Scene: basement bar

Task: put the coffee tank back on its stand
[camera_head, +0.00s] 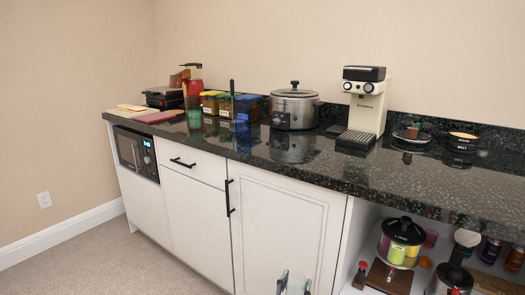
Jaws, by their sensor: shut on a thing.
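The cream and black coffee machine (366,103) stands upright on the dark counter, right of centre, with a black drip tray at its front. Its back is hidden, and no separate stand can be made out. My gripper (294,285) shows only as fingertips at the bottom edge, low in front of the white cabinet door and well below the counter. It is shut on a pale, see-through thing, apparently the coffee tank, mostly cut off by the frame.
The dark counter (250,155) holds a steel cooker (294,107), colourful containers (228,106) and stacked black tins (461,142). The carpet at lower left is clear.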

